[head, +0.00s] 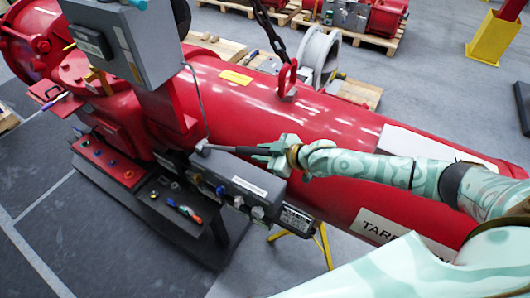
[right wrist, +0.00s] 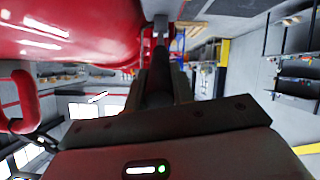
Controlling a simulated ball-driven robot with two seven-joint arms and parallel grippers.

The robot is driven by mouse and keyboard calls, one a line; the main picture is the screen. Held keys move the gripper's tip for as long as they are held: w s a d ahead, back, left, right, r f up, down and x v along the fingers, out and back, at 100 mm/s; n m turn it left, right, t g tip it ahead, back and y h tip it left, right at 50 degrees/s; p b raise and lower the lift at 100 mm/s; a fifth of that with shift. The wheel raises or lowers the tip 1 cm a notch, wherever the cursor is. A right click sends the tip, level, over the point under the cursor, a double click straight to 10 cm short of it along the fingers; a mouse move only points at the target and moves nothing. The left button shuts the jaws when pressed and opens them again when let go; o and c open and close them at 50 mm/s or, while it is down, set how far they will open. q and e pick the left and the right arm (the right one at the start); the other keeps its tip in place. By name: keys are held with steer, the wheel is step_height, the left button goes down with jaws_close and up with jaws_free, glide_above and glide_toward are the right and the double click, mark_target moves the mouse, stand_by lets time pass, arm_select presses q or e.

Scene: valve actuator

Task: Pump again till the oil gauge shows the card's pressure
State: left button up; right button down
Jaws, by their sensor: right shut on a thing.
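My right gripper (head: 264,152) reaches in from the right in the head view and is shut on the grey pump lever (head: 224,149). The lever lies roughly level above the grey pump box (head: 245,178), beside the red actuator cylinder (head: 335,122). In the right wrist view the dark fingers (right wrist: 160,80) point away, with a small grey piece (right wrist: 160,24) past their tips. Small round fittings (head: 221,191) sit on the box's front; I cannot tell which is the oil gauge, and no reading is legible. I cannot pick out the card. My left gripper is out of view.
A grey control cabinet (head: 122,48) stands on the actuator at the upper left. A black shelf with tools (head: 183,211) and a red tray (head: 108,163) lie left of the pump box. A chain hangs above the lifting eye (head: 287,78). Pallets and a yellow post (head: 495,38) stand behind.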

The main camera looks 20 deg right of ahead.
steer(key=shift+a+r, duration=0.1)
steer(key=c, duration=1.2)
jaws_free()
steer(key=shift+b+v, duration=0.3)
steer(key=shift+v, duration=7.85)
